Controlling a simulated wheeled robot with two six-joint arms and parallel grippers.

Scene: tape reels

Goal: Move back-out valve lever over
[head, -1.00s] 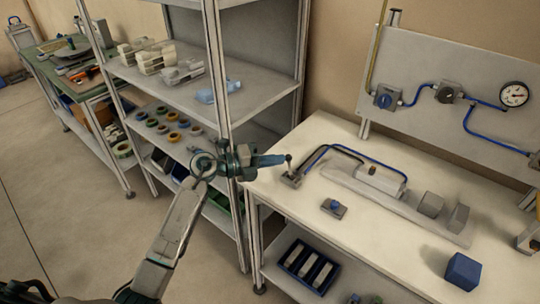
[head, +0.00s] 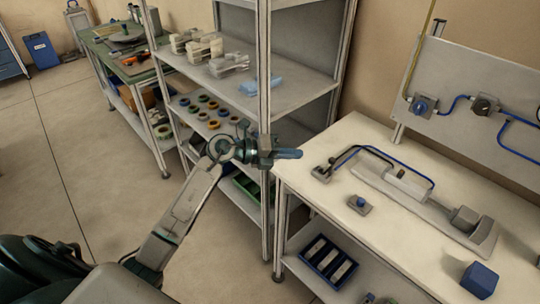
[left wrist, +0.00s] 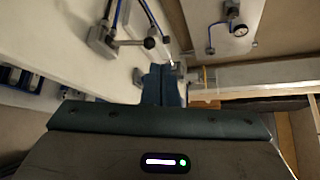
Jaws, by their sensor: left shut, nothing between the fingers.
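The valve is a small grey block (head: 320,173) at the near left corner of the bench, with blue and dark hoses. Its short lever (head: 331,161) leans to the right, towards the cylinder. In the left wrist view the valve block (left wrist: 103,38) is at the upper left, and a metal lever with a dark knob (left wrist: 149,43) points right from it. My left gripper (head: 298,154) is shut and empty, left of the lever with a small gap. Its closed fingers show in the left wrist view (left wrist: 163,85). My right gripper is not in view.
A cylinder (head: 410,183) and grey blocks (head: 464,218) sit on a long plate. A blue-knobbed block (head: 361,204) and a blue cube (head: 480,279) stand nearer the bench's front. A shelf post (head: 264,200) is close beside my left arm.

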